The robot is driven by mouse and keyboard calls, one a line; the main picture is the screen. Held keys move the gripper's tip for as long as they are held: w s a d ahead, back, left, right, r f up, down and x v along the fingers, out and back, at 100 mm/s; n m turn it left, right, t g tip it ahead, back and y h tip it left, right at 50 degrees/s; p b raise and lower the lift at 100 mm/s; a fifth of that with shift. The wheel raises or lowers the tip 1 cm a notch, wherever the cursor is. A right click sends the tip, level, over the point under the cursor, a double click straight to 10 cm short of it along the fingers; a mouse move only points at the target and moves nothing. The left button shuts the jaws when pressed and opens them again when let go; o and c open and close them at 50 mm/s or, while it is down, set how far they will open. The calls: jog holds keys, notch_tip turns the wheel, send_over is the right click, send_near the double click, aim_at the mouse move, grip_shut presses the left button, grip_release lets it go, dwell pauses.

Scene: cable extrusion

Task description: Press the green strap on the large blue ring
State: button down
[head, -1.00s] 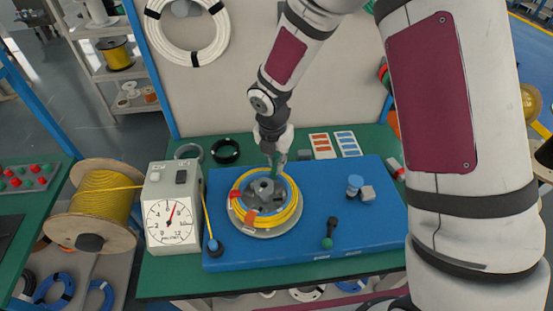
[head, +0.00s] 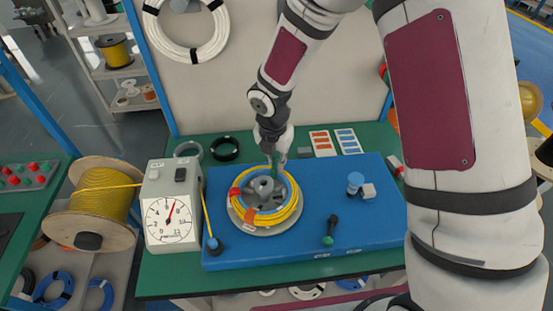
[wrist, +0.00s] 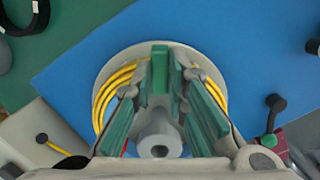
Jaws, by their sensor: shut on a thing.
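My gripper (head: 275,160) is over the far side of the round winding fixture and points down. In the wrist view my gripper (wrist: 160,85) is shut on a small upright green piece, the green strap (wrist: 160,68), between its fingertips. The strap is at the far rim of the coil; whether it touches the coil is unclear. A coil of yellow cable (head: 294,208) lies around the grey hub (head: 264,187), with a little blue at its inner edge. I cannot make out a separate large blue ring. A red strap (head: 235,193) and an orange strap (head: 249,240) are on the coil's left and front.
The fixture stands on a blue board (head: 340,265). A gauge box (head: 171,215) stands at its left. Black rings (head: 225,149) and label cards (head: 348,143) lie behind.

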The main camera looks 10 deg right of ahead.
jog(key=shift+f, duration=0.1)
dwell(0.3)
jog(key=c, duration=1.5)
grip_release()
jog(key=shift+r+p, duration=2)
jog(key=shift+r, duration=2.05)
